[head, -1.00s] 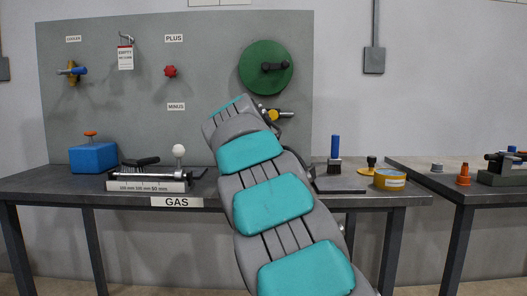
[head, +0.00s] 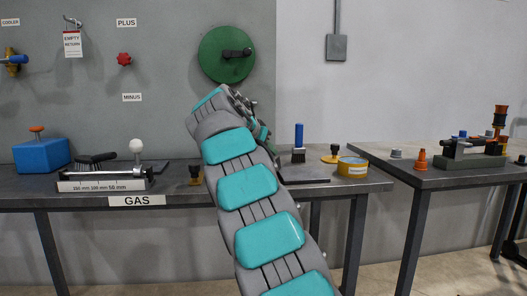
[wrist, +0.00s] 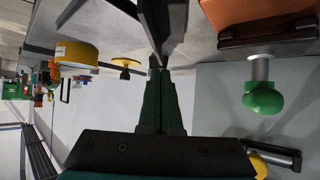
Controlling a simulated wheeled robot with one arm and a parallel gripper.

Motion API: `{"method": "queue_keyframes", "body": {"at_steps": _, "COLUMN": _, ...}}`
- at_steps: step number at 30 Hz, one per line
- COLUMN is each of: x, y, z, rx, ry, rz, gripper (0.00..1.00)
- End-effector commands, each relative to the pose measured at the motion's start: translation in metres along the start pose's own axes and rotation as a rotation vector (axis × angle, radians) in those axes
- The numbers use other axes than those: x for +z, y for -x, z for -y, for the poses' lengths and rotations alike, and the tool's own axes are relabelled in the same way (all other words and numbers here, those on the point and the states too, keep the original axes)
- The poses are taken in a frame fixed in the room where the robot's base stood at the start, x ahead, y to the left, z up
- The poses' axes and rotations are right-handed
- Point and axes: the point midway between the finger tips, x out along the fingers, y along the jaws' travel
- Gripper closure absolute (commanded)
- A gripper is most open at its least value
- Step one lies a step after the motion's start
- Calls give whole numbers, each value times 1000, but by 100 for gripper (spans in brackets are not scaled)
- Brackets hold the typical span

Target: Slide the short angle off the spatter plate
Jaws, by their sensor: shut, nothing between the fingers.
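The spatter plate seems to be the dark flat plate (head: 305,180) on the bench, partly hidden behind my arm in the head view. A blue-handled brush (head: 298,140) stands at it. In the wrist view, a dark angular piece (wrist: 172,22), possibly the short angle, lies just beyond my gripper (wrist: 159,72). I cannot tell whether they touch. My gripper is shut and empty, with its green fingers together. In the head view my arm hides most of the gripper, and I cannot make out the angle.
A yellow tin (head: 353,167) and a yellow-based stamp (head: 333,154) stand right of the plate. A blue block (head: 41,155) and a labelled rail (head: 103,184) are at left. A second bench (head: 440,176) is at right. The green wheel (head: 226,54) hangs behind my arm.

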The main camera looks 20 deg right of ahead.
Motion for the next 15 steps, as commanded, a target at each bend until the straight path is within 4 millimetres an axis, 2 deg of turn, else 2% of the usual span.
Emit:
{"method": "queue_keyframes", "body": {"at_steps": 6, "x": -7, "y": -14, "z": -1, "rx": 2, "ry": 0, "rz": 1, "gripper": 100}}
{"method": "queue_keyframes", "body": {"at_steps": 15, "x": 5, "y": -21, "z": 0, "rx": 0, "ry": -1, "rz": 0, "gripper": 100}}
